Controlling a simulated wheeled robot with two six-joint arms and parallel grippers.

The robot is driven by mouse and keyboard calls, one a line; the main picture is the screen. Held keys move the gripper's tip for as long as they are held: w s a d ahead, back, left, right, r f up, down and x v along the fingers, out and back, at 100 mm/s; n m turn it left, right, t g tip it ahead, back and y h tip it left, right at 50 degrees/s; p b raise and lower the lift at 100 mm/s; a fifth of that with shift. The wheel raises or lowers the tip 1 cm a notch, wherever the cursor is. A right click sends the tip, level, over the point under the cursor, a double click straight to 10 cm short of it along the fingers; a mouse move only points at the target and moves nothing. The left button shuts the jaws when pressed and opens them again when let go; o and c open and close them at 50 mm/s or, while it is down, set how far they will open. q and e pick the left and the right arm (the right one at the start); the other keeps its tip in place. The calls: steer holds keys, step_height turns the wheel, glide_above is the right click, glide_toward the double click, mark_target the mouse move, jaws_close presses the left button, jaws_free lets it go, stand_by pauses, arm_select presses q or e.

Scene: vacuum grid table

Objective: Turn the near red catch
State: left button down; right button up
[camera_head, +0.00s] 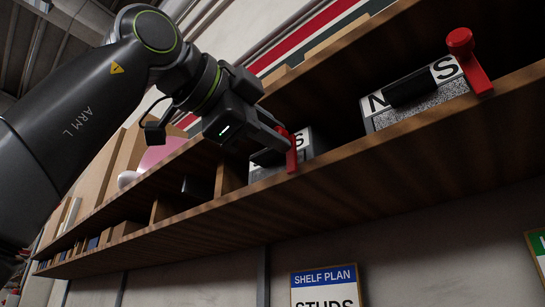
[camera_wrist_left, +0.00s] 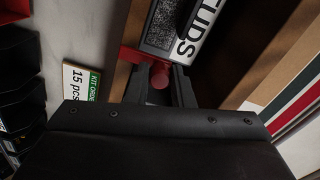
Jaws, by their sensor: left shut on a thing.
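A grey speckled box (camera_head: 309,148) with a black handle and a white label stands on the wooden shelf. A red catch (camera_head: 292,157) is at its right end. My left gripper (camera_head: 281,137) is shut on this catch. In the left wrist view the catch's round red knob (camera_wrist_left: 159,75) sits between the two fingers (camera_wrist_left: 160,88), and the label (camera_wrist_left: 198,32) reads "UDS" in part. A second, larger-looking box (camera_head: 420,104) stands further right, with its own red catch (camera_head: 466,58) standing up, its knob at the top. No gripper touches that one. My right gripper is not in view.
The wooden shelf (camera_head: 230,219) runs across the view, with a board above the boxes. A divider (camera_head: 231,176) stands left of the held box. A "SHELF PLAN" sign (camera_head: 325,287) hangs below. A kit order sign (camera_wrist_left: 80,82) shows in the wrist view.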

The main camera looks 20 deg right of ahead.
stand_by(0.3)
arm_select(q)
steer(key=c, duration=1.3)
jaws_free()
steer(key=shift+w, duration=0.1)
steer(key=shift+o, duration=0.2)
steer(key=shift+a, duration=0.1)
steer(key=b+v, duration=0.5)
steer(key=v, duration=1.2)
steer(key=shift+a, duration=0.15)
